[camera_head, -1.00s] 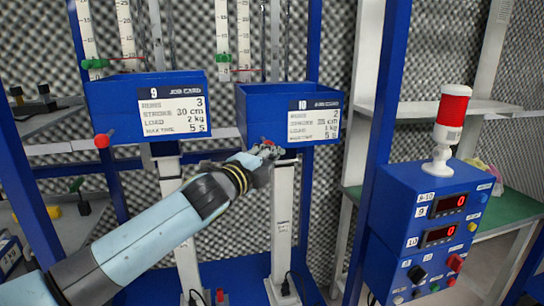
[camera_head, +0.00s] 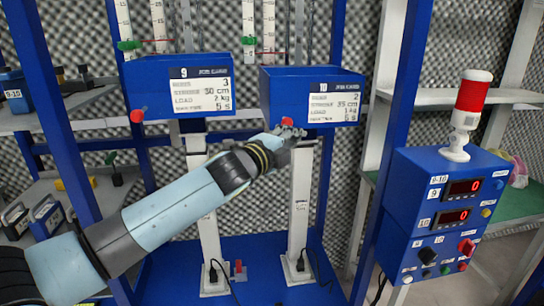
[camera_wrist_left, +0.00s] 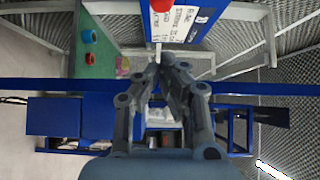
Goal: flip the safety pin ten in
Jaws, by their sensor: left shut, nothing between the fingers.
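Safety pin ten shows as a small red knob (camera_head: 287,121) below the left end of the number 10 job card, on the blue box 10 (camera_head: 270,95). My left gripper (camera_head: 291,132) is right at this knob, just below it. In the left wrist view a red knob (camera_wrist_left: 161,5) is at the top edge, beyond my left gripper (camera_wrist_left: 168,60). Its fingers are closed together with nothing seen between them. Whether the fingertips touch the knob cannot be told. My right gripper is out of view.
Blue box 9 (camera_head: 135,75) with its own red knob (camera_head: 136,116) hangs to the left. A blue control box (camera_head: 402,210) with a red-and-white lamp (camera_head: 472,100) stands right. White posts (camera_head: 301,190) and blue uprights (camera_head: 397,100) flank the arm.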

